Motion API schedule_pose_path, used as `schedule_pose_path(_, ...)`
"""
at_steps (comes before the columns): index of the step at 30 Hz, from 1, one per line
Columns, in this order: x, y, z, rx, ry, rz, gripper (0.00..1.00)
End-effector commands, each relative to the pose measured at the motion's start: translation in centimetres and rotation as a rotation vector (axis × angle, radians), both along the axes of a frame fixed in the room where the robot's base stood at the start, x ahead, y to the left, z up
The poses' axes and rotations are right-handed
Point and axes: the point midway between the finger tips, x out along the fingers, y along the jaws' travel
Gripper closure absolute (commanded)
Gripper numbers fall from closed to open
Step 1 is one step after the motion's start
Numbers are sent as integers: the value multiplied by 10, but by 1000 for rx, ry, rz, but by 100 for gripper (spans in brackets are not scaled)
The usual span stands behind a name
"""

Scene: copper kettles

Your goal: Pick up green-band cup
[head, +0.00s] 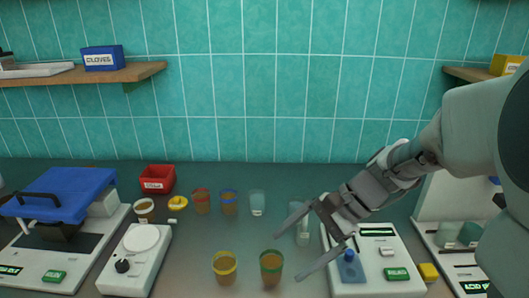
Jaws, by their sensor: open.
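The green-band cup (271,270) stands upright on the counter at the front middle, with brownish contents and a green band at its rim. My gripper (289,259) reaches in from the right, with its fingers spread apart and pointing left and down. The fingertips are just right of the cup in the picture, one toward the back and one toward the front. Nothing is held between them. I cannot tell from this view whether a finger touches the cup.
A yellow-band cup (225,267) stands close left of it. Red-band (201,201) and blue-band (229,203) cups and a clear glass (257,203) stand behind. A device with a RUN button (396,274) is under my arm. A white scale (139,255) is at left.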

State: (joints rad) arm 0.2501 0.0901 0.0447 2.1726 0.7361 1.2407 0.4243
Motion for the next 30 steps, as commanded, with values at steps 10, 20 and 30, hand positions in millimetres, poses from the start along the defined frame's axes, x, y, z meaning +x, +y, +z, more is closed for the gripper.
schedule_pose_path(10, 67, 1, -54, 348, 339, -314, 0)
schedule_pose_path(20, 82, -2, -84, 427, 411, -382, 0)
schedule_pose_path(30, 81, -1, -147, 425, 408, -379, 0)
